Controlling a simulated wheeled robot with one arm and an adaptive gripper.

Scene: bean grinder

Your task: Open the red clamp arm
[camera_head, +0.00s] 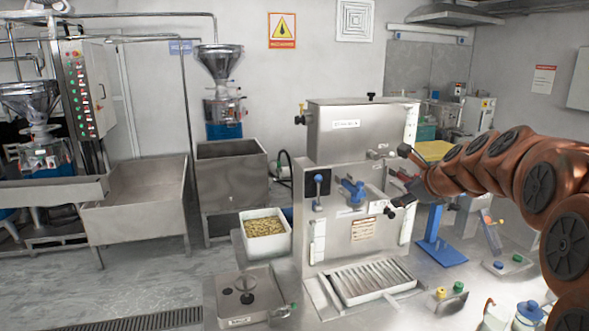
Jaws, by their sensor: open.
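My gripper (397,181) is open at the front right side of the steel machine (335,235), its dark fingers spread one above the other and pointing left. I cannot clearly make out a red clamp arm; a small dark reddish part (400,172) shows between the fingers, too small to identify. The gripper and my copper-coloured arm hide part of the machine's right side. A blue handle (352,190) sits on the machine's front, left of my gripper.
A slatted drip tray (370,281) lies below the machine front. A white bin of beans (265,232) stands to its left. A blue stand (438,245) is right of the machine.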

